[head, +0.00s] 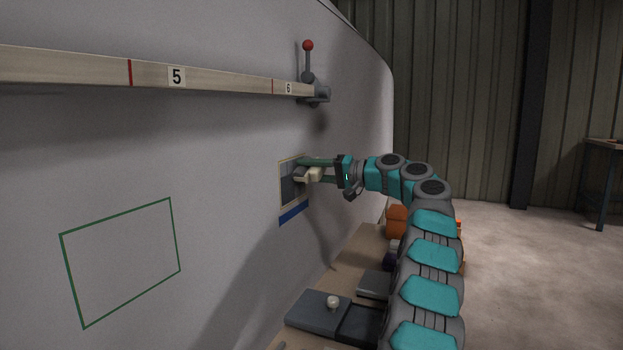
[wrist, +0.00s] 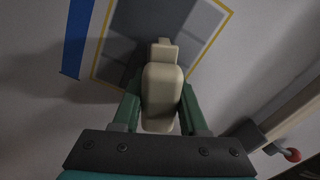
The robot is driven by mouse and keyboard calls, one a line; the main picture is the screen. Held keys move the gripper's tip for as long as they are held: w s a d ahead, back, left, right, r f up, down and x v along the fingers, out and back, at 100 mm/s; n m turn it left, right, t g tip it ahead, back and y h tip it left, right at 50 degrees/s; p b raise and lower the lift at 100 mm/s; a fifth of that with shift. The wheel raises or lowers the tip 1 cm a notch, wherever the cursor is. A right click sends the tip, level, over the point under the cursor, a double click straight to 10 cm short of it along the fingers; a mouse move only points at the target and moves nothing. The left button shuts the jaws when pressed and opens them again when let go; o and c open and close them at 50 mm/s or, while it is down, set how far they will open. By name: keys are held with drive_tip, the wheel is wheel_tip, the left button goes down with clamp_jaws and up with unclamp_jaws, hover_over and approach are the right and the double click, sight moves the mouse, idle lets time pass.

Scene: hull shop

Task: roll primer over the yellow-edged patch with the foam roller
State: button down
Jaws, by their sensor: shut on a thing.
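The yellow-edged patch (head: 289,192) is on the pale hull wall, left of my gripper (head: 320,171). In the wrist view the patch (wrist: 194,22) shows blocks of darker and lighter grey inside its yellow border. My gripper (wrist: 160,108) is shut on the cream handle of the foam roller (wrist: 162,88), with a green finger on each side. In the head view the roller (head: 315,175) reaches to the patch's right part. Its foam is mostly hidden behind the handle in the wrist view, so I cannot tell whether it touches the wall.
A blue strip (head: 294,213) runs under the patch. A numbered batten (head: 220,81) with a red-knobbed clamp (head: 308,62) crosses the hull above. A green outline (head: 122,262) is at lower left. A bench below holds a grey tray (head: 312,308) and an orange object (head: 397,220).

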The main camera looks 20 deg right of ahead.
sight(279, 177)
drive_tip(key=shift+s+a+r+b, duration=0.1)
drive_tip(key=shift+s+a+b, duration=1.45)
drive_tip(key=shift+b, duration=0.3)
drive_tip(key=shift+s+a+b, duration=0.5)
drive_tip(key=shift+a+b, duration=0.05)
drive_tip(key=shift+b, duration=0.3)
drive_tip(key=shift+s+a+b, duration=1.4)
drive_tip(key=shift+s, duration=0.05)
drive_tip(key=c, duration=1.1)
unclamp_jaws()
clamp_jaws()
drive_tip(key=shift+s+d, duration=0.1)
drive_tip(key=shift+d, duration=0.05)
